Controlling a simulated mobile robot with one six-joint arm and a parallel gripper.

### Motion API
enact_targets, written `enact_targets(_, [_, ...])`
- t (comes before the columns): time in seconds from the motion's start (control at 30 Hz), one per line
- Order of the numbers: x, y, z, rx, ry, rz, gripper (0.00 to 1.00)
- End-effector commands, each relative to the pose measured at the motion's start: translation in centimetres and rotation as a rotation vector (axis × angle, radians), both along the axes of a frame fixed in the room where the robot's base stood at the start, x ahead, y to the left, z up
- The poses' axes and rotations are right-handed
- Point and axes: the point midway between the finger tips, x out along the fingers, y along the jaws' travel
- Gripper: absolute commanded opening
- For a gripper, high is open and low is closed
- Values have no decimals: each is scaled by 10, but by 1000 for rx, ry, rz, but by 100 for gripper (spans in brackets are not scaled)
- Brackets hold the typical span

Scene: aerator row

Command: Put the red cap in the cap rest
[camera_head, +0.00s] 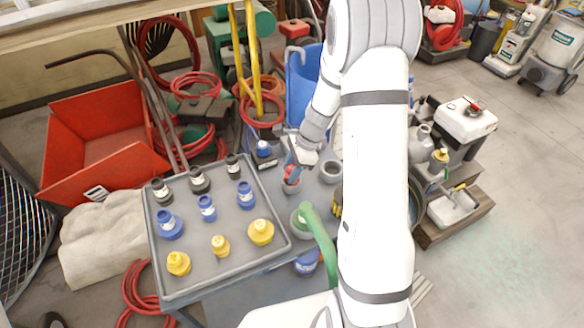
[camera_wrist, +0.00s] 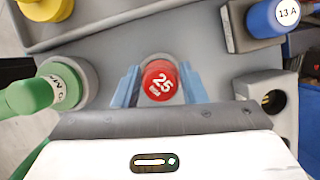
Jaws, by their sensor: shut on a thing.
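The red cap (camera_wrist: 160,80), marked 25, sits between the two blue fingers of my gripper (camera_wrist: 160,73) in the wrist view. The fingers are shut on its sides. A grey round holder (camera_wrist: 160,58) shows around and below the cap; I cannot tell whether the cap is seated in it or just above it. In the head view the red cap (camera_head: 290,172) shows under my gripper (camera_head: 293,163), over a grey cup (camera_head: 291,187). Another grey cup (camera_head: 331,171) stands to its right, open and empty-looking. I cannot tell which holder is the cap rest.
A green handled piece (camera_head: 318,235) stands in a grey holder near the front. A blue cap marked 13 A (camera_wrist: 272,17) sits in a grey block. A grey tray (camera_head: 205,275) on the left holds several black, blue and yellow fittings. A grey block with holes (camera_wrist: 270,90) is nearby.

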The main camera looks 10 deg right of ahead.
Motion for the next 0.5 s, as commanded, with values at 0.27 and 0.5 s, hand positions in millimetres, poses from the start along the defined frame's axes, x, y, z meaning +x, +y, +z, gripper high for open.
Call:
enact_targets(0.27, [0,0,-8,0,0,-1,15])
enact_targets(0.5, [0,0,-14,0,0,-1,15])
